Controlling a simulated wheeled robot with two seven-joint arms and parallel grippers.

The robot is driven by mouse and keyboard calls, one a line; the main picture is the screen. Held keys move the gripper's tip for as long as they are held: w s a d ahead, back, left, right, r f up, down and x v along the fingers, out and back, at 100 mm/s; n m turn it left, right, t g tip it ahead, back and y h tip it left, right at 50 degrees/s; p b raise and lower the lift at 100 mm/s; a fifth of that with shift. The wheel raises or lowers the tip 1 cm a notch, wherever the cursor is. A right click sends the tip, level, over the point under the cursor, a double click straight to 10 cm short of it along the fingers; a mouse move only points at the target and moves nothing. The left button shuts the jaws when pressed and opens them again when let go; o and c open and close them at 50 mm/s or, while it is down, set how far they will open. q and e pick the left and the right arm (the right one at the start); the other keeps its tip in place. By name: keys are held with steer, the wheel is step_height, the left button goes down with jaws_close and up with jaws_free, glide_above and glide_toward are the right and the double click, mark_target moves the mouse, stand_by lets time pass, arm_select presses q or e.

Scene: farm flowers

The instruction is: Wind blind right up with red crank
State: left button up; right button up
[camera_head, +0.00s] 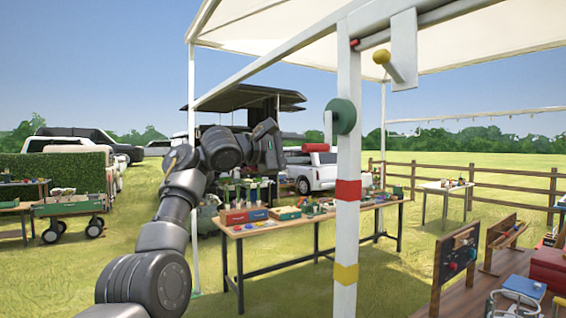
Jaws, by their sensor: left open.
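A white post (347,235) stands near the middle, with a red band (348,190) and a yellow band (345,273) around it. A green disc (343,116) is on the post with a pale handle-like piece at its left. Higher up, a white plate (405,50) carries a rod with a yellow knob (382,57). I cannot make out a clearly red crank or the blind. My left gripper (268,142) is open, left of the post and apart from the disc. My right gripper is not in view.
A long table (305,222) with small boxes and tools stands behind the post. A white table (445,187) stands farther right. A wooden bench with board stands (457,256) is at the lower right. A cart (70,207) stands left. Grass is open at the lower left.

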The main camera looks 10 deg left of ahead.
arm_select(q)
steer(key=b+v, duration=0.2)
steer(key=v, duration=0.3)
steer(key=shift+s+a, duration=0.2)
steer(key=shift+a, duration=0.05)
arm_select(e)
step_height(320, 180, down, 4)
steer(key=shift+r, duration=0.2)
